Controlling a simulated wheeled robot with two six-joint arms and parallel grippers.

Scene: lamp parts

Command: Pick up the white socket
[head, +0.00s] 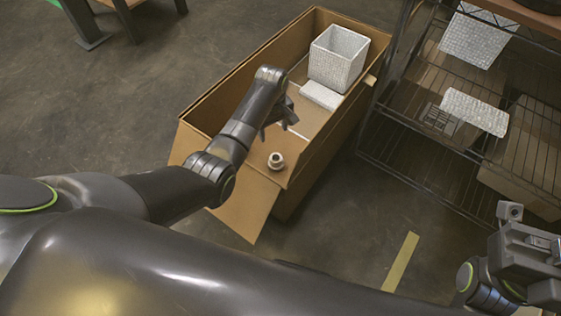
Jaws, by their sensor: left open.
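The white socket (276,161), a small round piece with a dark opening on top, sits inside the near end of an open cardboard box (226,92). My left gripper (281,117) is over the inside of the box, farther in than the socket and apart from it. It is open and seems to hold nothing, though the arm partly hides its fingers. My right gripper (528,262) is at the lower right edge, far from the box; its fingers cannot be made out.
A white textured square shade (337,58) and a flat white piece (321,95) are in the far end of the box. A box flap (243,210) hangs outward at the near end. A wire shelf (412,120) with white textured pieces stands close at the right.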

